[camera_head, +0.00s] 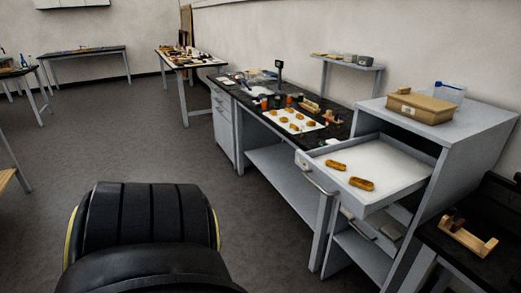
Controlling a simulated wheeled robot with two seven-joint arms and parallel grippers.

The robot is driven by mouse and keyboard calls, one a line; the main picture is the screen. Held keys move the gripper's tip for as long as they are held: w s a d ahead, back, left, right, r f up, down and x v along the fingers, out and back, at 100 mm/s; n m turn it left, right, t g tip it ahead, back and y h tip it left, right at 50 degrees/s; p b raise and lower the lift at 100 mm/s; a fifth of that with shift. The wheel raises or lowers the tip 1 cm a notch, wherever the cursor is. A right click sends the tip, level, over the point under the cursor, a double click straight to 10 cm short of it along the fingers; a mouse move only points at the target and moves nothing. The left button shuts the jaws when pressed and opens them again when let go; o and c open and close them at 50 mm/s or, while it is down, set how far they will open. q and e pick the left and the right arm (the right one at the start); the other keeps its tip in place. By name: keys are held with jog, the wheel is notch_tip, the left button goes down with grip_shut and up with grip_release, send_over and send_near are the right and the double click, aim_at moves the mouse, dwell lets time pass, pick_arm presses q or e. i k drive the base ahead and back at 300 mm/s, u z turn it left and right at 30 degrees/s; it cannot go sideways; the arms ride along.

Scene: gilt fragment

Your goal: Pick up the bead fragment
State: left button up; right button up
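Two small gold-brown fragments, one at the back (337,165) and one nearer the front (361,184), lie apart in an open white-bottomed drawer (393,165). Several similar gold-brown pieces (297,116) lie on a white sheet or tray (314,126) on the dark-topped workbench. At this size I cannot tell which piece is the bead fragment. Neither of my grippers shows in the head view.
The drawer sticks out of a grey cabinet (440,128) that bears a cardboard box (423,108). A dark bench with a wooden holder (467,237) stands at lower right. More tables (86,53) stand at the back. The grey floor (135,130) at centre left is clear.

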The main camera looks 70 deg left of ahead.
aim_at(335, 165)
jog(key=u, duration=1.9)
jog(key=i, duration=1)
